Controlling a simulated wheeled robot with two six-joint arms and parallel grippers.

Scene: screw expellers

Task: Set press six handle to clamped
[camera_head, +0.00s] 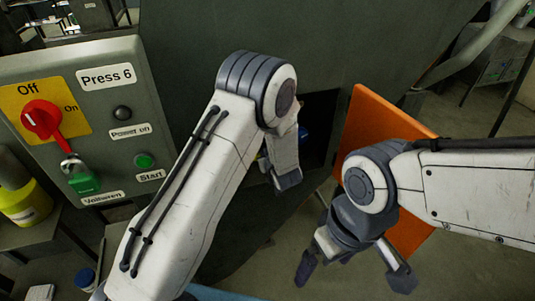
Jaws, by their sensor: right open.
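The Press 6 control panel (105,120) stands at the left, with a red rotary switch (42,121) on a yellow Off/On plate. I cannot pick out a separate clamp handle. An orange door or panel (370,120) stands open beside a dark opening in the grey press body (310,45). My right gripper (353,275) is open and empty, pointing down below the orange panel, its two fingers spread apart. My left arm reaches up across the front of the press. The end of my left arm (287,178) is by the dark opening; its fingers are not clear.
A padlock hangs below the red switch, near a green Start button (144,160). A yellow container (25,203) stands at the left edge. A small white bottle with a blue lid (85,278) is at the lower left.

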